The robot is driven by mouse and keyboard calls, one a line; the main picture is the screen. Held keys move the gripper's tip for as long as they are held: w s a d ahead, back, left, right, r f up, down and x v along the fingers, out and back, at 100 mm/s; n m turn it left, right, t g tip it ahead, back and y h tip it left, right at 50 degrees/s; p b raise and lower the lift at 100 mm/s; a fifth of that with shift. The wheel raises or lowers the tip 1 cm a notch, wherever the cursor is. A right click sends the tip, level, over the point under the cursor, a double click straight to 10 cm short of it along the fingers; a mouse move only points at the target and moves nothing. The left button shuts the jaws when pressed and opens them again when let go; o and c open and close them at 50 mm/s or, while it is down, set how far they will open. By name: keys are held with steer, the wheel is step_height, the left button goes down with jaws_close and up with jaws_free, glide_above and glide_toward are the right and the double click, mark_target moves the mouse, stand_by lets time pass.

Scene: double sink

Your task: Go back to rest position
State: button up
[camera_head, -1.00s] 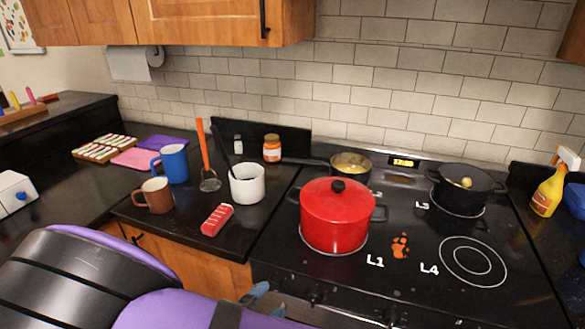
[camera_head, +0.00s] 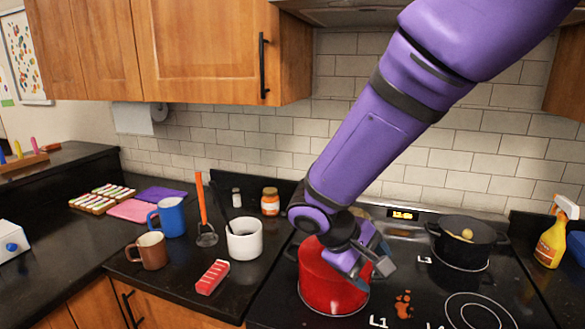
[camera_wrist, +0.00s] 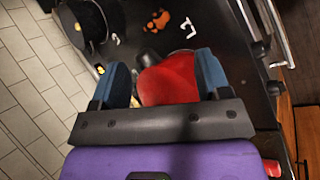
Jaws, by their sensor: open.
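My gripper (camera_head: 372,258) is above and in front of the red pot in the head view, at the end of my purple arm. In the wrist view its two blue fingers stand apart (camera_wrist: 160,80), with nothing held between them. The red pot (camera_head: 320,280) stands on the stove's left front burner. My gripper hides much of its lid and right side. The red pot also shows beyond the fingers in the wrist view (camera_wrist: 172,82). I cannot tell whether the fingers touch it.
A black pot (camera_head: 462,245) stands on the back right burner. Left of the stove are a white crock (camera_head: 244,240), a brown mug (camera_head: 150,250), a blue mug (camera_head: 170,217) and a red packet (camera_head: 213,278). Wooden cabinets (camera_head: 200,50) hang above the counter. The front right burner (camera_head: 478,312) is empty.

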steer(key=s+d+r+m+t+y, duration=0.4)
steer(key=s+d+r+m+y, duration=0.3)
steer(key=s+d+r, duration=0.8)
step_height(320, 180, up, 2)
steer(key=shift+s+d+r+y, duration=0.2)
steer(key=shift+s+d+y, duration=0.2)
steer(key=shift+d, duration=0.05)
stand_by(1.4)
